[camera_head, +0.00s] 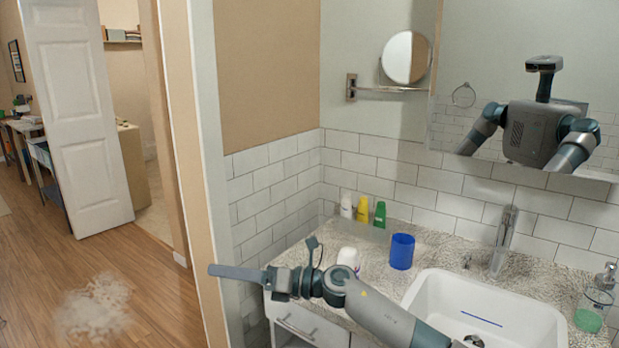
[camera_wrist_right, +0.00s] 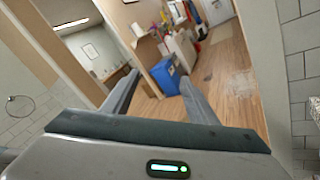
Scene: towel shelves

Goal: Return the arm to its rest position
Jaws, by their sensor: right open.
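My right arm (camera_head: 378,318) comes in from the bottom right and reaches left across the front of the counter. My right gripper (camera_head: 236,272) is at its left end, in front of the wall edge by the doorway, pointing left. In the head view its fingers overlap and show nearly edge-on. In the right wrist view the right gripper (camera_wrist_right: 158,78) has its two fingers apart with nothing between them. My left gripper is not in view.
The speckled counter (camera_head: 450,250) holds a blue cup (camera_head: 402,251), white, yellow (camera_head: 362,209) and green bottles, and a white sink (camera_head: 425,290) with a faucet (camera_head: 503,240). A mirror (camera_head: 480,60) reflects me. Open wooden floor (camera_head: 150,275) lies left, by a white door (camera_head: 80,110).

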